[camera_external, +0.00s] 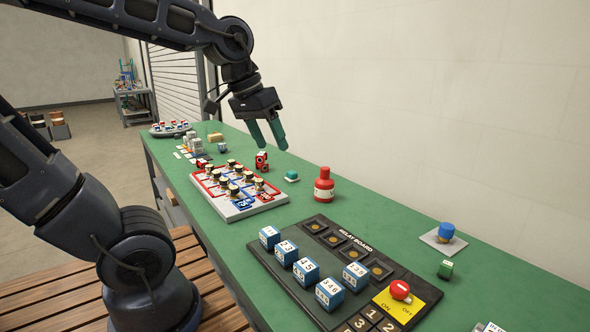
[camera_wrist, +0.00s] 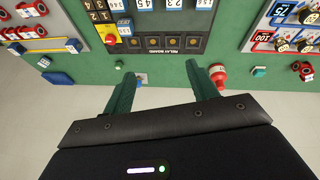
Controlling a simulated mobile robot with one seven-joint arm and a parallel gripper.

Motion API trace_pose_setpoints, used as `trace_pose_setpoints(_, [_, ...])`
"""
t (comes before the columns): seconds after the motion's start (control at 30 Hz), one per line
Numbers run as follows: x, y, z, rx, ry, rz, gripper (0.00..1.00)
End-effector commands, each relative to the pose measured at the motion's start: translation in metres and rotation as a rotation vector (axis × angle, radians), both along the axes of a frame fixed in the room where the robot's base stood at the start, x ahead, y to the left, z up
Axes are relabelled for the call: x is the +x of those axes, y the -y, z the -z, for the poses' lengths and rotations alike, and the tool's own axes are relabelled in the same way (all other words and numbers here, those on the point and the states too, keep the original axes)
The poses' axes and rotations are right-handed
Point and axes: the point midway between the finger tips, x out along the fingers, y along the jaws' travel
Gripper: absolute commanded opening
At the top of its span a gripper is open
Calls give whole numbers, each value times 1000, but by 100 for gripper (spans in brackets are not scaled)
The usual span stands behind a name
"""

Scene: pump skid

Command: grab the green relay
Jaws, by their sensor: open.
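The green relay (camera_external: 445,269) is a small green block with a pale marked face. It stands on the green bench right of the relay board, in front of a blue knob on a white plate. In the wrist view a small green block (camera_wrist: 118,65), which looks like the relay, lies just left of the left finger. My gripper (camera_external: 270,138) is open and empty, high above the bench behind the red bottle, well away from the relay. Its two green fingers (camera_wrist: 165,84) point toward the bench edge by the wall in the wrist view.
The relay board (camera_external: 300,238) holds several blue-and-white numbered blocks and a red knob on a yellow plate. The blue knob (camera_external: 446,231) and red bottle (camera_external: 324,187) stand near the wall. A white tray (camera_external: 238,212) carries several parts. Bench around the relay is clear.

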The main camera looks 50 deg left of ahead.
Motion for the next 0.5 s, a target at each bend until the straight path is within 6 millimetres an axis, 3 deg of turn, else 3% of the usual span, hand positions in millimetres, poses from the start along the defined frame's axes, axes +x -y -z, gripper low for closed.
trace_pose_setpoints(0.5, [126, 67, 26, -289, -159, -338, 58])
